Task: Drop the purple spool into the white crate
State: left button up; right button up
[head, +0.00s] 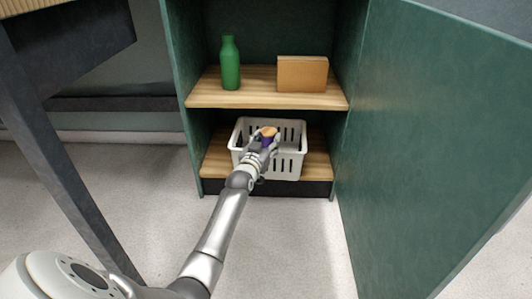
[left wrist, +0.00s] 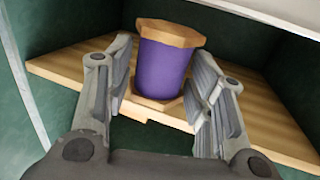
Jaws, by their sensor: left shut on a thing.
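The purple spool (head: 268,132) has tan wooden ends. In the left wrist view the spool (left wrist: 163,68) sits between the two grey fingers. My left gripper (head: 263,145) is shut on it, and it also shows in the left wrist view (left wrist: 158,88). The white crate (head: 288,165) has slotted walls and stands on the lower cabinet shelf. In the head view the spool and gripper overlap the crate's opening; their exact height above it is hard to tell. My arm and gripper hide part of the crate's front wall. My right gripper is not in view.
The upper shelf (head: 230,99) above the crate holds a green bottle (head: 230,65) and a tan box (head: 302,74). The green cabinet door (head: 430,150) stands open at the right. A dark table (head: 60,50) is at the left. The lower shelf (head: 318,165) has narrow bare strips beside the crate.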

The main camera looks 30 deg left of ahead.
pick_arm(q)
jog(key=w+a+b, duration=0.2)
jog(key=w, duration=0.1)
jog(key=shift+w+a+f, duration=0.1)
jog(key=shift+w+f, duration=0.05)
jog(key=shift+w, duration=0.15)
jog(key=shift+w+a+b, duration=0.35)
jog(key=shift+w+b, duration=0.25)
jog(key=shift+b, duration=0.15)
jog(key=shift+w+a, duration=0.25)
jog(key=shift+w, duration=0.1)
jog(key=o, duration=1.1)
